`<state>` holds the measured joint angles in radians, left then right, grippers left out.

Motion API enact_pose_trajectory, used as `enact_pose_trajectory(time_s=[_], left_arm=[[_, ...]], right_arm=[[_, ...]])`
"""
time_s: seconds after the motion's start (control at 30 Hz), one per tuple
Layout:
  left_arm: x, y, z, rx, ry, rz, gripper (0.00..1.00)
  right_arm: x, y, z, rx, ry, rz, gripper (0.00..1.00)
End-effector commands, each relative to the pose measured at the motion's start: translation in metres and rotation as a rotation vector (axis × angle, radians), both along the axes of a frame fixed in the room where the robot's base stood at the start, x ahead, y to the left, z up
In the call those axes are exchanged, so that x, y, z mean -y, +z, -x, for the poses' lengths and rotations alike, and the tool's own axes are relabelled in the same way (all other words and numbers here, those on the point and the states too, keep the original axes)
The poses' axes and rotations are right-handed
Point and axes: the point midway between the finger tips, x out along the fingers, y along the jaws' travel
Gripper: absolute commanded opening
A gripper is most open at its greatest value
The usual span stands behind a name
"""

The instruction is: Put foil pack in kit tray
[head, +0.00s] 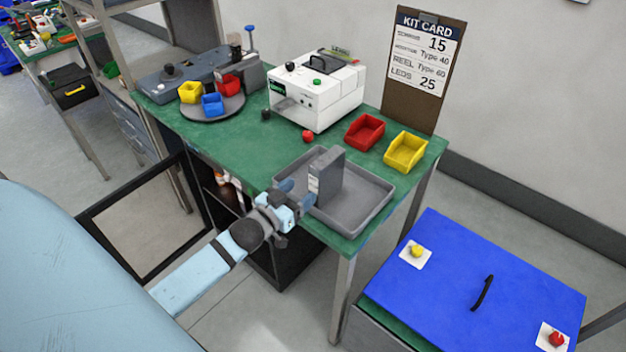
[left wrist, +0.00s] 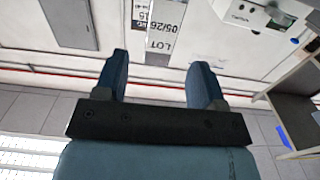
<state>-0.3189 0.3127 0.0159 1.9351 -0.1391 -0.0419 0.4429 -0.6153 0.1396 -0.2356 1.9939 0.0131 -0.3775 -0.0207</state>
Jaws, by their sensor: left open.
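The foil pack (head: 328,172) is a grey upright slab with a white label. It stands in the grey kit tray (head: 372,218), toward the tray's left side. My left gripper (head: 299,192) is at the tray's left edge, just beside the pack's labelled side, with its fingers spread. In the left wrist view the open fingers (left wrist: 159,75) have nothing between them. The pack's printed label (left wrist: 165,28) shows beyond their tips. I cannot tell whether a finger touches the pack. My right gripper is not in view.
A white device (head: 318,90) stands behind the tray on the green bench (head: 240,150). A red bin (head: 365,131) and a yellow bin (head: 405,151) sit at the back right. A turntable with small bins (head: 212,106) is at the left. A blue-topped unit (head: 470,270) stands at the right.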

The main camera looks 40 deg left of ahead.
Motion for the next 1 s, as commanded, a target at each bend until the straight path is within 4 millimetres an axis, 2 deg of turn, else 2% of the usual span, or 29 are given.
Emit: enact_pose_trajectory(time_s=[0.03, 0.17, 0.27, 0.37, 0.5, 0.6, 0.7, 0.8, 1.0], left_arm=[[-0.001, -0.001, 0.009, -0.001, 0.000, 0.000, 0.64], [-0.002, 0.001, 0.022, 0.002, 0.001, -0.001, 0.64], [0.004, -0.008, 0.031, -0.023, -0.001, -0.002, 0.64], [0.032, -0.041, 0.053, -0.124, -0.014, -0.010, 0.64], [0.096, -0.102, 0.105, -0.340, -0.074, -0.041, 0.64], [0.138, -0.131, 0.141, -0.464, -0.133, -0.063, 0.64], [0.165, -0.146, 0.166, -0.542, -0.180, -0.079, 0.64], [0.176, -0.152, 0.176, -0.573, -0.202, -0.086, 0.64], [0.177, -0.152, 0.177, -0.575, -0.204, -0.087, 0.64]], right_arm=[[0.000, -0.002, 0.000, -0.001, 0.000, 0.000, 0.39], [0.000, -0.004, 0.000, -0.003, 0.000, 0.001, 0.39], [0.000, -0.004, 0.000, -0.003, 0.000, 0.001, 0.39], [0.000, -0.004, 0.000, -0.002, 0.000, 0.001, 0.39], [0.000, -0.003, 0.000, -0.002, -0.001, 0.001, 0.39], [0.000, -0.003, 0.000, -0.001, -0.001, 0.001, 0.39], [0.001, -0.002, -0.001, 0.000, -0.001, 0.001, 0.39], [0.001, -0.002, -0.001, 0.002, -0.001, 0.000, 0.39], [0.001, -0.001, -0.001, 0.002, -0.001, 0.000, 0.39]])
